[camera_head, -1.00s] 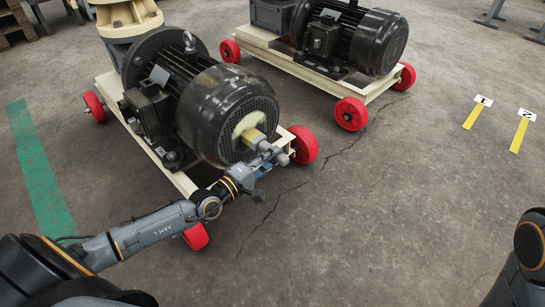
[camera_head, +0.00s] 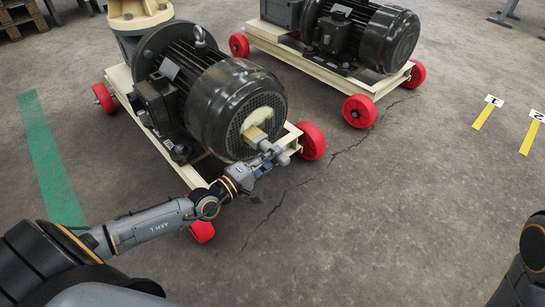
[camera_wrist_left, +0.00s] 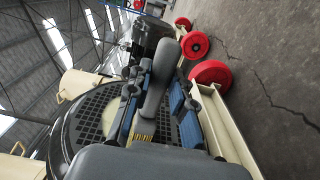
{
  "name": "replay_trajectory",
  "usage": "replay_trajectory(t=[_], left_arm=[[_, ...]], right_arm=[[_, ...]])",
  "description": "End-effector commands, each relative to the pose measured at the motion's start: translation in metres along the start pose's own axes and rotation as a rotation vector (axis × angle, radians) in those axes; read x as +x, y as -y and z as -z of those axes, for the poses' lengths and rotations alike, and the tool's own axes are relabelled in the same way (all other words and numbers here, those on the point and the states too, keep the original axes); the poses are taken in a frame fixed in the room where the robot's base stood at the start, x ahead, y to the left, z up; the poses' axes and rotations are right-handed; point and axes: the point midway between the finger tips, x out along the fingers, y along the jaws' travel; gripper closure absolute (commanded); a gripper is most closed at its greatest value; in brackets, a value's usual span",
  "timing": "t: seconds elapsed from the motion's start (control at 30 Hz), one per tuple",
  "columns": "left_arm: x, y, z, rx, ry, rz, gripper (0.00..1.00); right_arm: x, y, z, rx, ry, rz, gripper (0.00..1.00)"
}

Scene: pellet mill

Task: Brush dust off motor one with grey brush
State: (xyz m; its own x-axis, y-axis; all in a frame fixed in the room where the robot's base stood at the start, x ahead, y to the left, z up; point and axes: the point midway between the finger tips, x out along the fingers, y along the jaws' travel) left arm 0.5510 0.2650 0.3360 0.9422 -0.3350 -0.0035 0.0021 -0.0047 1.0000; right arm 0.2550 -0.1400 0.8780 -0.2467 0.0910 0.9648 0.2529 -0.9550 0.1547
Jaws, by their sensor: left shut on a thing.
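The nearer black motor (camera_head: 212,108) sits on a cream wheeled frame at centre left, its round fan grille facing me. A pale dust patch (camera_head: 261,116) lies on the grille; it also shows in the left wrist view. My left gripper (camera_head: 268,157) is at the grille's lower right, shut on the brush. The brush has a grey handle (camera_wrist_left: 155,88) between the blue-padded fingers, and yellow bristles (camera_head: 254,135) at or against the grille below the dust. Exact contact is hard to tell. My right gripper is out of view; only part of that arm shows at the right edge.
A second black motor (camera_head: 368,35) stands on its own wheeled frame behind to the right. Red wheels (camera_head: 312,140) stick out near my left gripper. Yellow floor strips marked 1 (camera_head: 483,116) and 2 (camera_head: 529,137) lie at right. The cracked floor at centre right is clear.

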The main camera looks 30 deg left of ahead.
Motion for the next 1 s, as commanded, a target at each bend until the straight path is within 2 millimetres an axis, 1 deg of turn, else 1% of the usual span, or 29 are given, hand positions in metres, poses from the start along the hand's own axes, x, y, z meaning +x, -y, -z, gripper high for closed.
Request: replay_trajectory(t=[0.37, 1.0], left_arm=[[0.0, -0.001, 0.0, 0.001, -0.001, -0.002, 1.0], [-0.036, -0.001, 0.0, 0.002, 0.0, -0.001, 1.0]], right_arm=[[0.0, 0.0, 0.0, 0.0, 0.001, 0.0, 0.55], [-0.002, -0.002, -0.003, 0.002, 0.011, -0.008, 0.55]])
